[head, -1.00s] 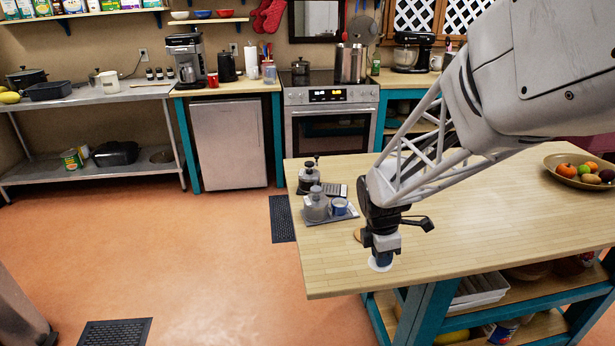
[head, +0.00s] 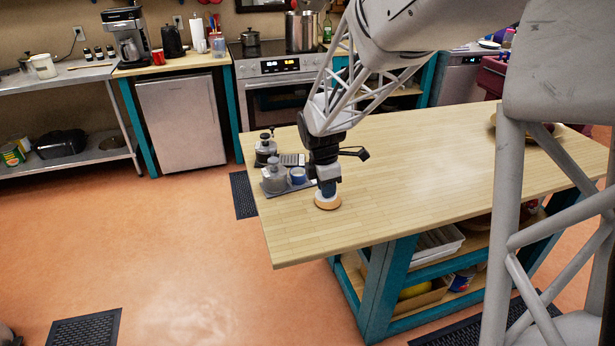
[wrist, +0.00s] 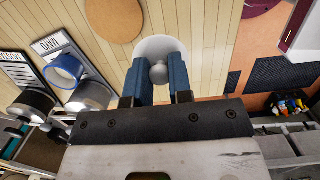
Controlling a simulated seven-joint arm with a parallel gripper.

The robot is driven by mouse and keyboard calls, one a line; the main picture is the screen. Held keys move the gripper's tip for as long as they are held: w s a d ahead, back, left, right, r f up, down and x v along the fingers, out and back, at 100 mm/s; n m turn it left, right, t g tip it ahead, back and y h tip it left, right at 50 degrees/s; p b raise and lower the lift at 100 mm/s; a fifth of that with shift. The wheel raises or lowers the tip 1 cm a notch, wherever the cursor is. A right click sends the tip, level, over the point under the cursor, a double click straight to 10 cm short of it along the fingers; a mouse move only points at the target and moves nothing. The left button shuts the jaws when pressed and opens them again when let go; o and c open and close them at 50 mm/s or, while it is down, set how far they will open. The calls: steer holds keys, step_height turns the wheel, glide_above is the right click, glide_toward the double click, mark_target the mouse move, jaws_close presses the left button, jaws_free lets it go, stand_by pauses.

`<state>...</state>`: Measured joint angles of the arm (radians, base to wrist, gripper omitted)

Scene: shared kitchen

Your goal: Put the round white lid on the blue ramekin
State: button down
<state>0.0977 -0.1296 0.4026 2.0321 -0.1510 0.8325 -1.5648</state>
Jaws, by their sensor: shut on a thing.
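The round white lid (wrist: 147,46) is held by its knob between the blue fingers of my gripper (wrist: 162,78). In the head view my gripper (head: 327,188) is above the table's left part, with the lid just under it. The blue ramekin (head: 298,175) stands apart, left of and behind my gripper, on a grey labelled tray. In the wrist view the ramekin (wrist: 64,70) is left of the lid, with its open top showing. In the head view the lid overlaps a round wooden disc; I cannot tell whether they touch.
The wooden disc (head: 327,204) lies on the table (head: 420,170). The table's front left is bare.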

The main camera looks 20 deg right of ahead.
steer(key=w+a+r, duration=0.1)
steer(key=w, duration=0.8)
steer(key=w+a+r, duration=0.1)
steer(key=w+r, duration=0.1)
steer(key=w, duration=0.6)
steer(key=shift+w+a+r, duration=0.15)
steer(key=shift+w+a, duration=0.2)
steer(key=shift+w, duration=0.05)
steer(key=shift+f, duration=0.2)
steer(key=shift+f, duration=2.7)
steer(key=shift+f, duration=0.55)
steer(key=c, duration=1.3)
jaws_free()
step_height(320, 180, up, 11)
steer(key=a, duration=0.1)
